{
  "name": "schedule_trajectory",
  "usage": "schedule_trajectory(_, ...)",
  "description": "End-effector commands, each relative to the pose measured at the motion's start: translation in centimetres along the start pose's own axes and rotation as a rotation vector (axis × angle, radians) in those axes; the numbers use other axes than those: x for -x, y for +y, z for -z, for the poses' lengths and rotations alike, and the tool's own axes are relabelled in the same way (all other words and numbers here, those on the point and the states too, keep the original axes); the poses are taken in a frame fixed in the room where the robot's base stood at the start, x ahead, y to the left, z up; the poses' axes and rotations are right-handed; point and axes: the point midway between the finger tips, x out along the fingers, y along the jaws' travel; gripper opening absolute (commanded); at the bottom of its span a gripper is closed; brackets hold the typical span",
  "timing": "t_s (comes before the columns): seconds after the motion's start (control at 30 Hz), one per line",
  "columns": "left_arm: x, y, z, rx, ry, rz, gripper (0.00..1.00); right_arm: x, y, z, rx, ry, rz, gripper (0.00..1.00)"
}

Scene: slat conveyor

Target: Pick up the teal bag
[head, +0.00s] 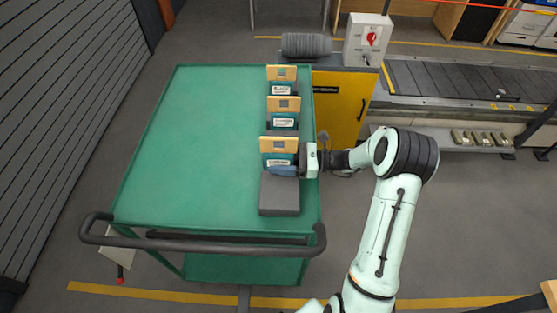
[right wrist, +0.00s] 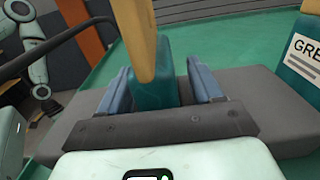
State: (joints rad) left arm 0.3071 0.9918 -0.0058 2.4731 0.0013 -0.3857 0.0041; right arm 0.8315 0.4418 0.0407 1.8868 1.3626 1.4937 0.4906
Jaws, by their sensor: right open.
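Three teal bags with tan upper parts and white labels stand in a row along the right side of a green cart. The nearest teal bag (head: 278,146) is at my right gripper (head: 284,171). In the right wrist view, the open blue fingers of the right gripper (right wrist: 161,82) stand on either side of the teal lower part of this bag (right wrist: 152,78), with small gaps visible. The middle bag (head: 283,122) and the far bag (head: 282,88) stand behind it. My left gripper is not in view.
A grey block (head: 279,195) lies at the near end of the row on the cart (head: 195,130). The cart's left part is bare. A dark handle (head: 200,239) crosses its near edge. A yellow cabinet (head: 339,104) and the slat conveyor (head: 450,82) stand to the right.

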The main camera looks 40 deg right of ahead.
Motion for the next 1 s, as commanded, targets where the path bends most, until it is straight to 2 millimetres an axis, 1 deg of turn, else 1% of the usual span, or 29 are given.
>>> schedule_trajectory(0.07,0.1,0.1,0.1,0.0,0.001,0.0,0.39,-0.4,0.0,0.0,-0.001,0.0,0.0,0.65)
schedule_trajectory(0.27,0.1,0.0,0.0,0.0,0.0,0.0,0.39,-0.4,0.0,0.1,-0.001,0.001,0.001,0.65)
schedule_trajectory(0.37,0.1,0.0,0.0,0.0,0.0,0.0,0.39,-0.4,0.0,0.1,-0.001,0.001,0.001,0.36)
schedule_trajectory(0.4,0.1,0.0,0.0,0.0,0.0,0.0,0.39,-0.4,0.0,0.1,-0.001,0.001,0.001,0.23)
schedule_trajectory(0.47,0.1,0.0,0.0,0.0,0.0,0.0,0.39,-0.4,0.0,0.1,-0.001,0.001,0.001,0.03)
schedule_trajectory(0.77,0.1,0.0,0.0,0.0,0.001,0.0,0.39,-0.4,0.0,-0.1,0.0,0.0,0.0,0.03)
schedule_trajectory(0.87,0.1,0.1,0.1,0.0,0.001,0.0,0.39,-0.4,0.0,-0.6,0.001,0.0,0.0,0.03)
schedule_trajectory(1.0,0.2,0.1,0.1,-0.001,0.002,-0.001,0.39,-0.4,0.0,-2.1,0.004,0.0,0.0,0.03)
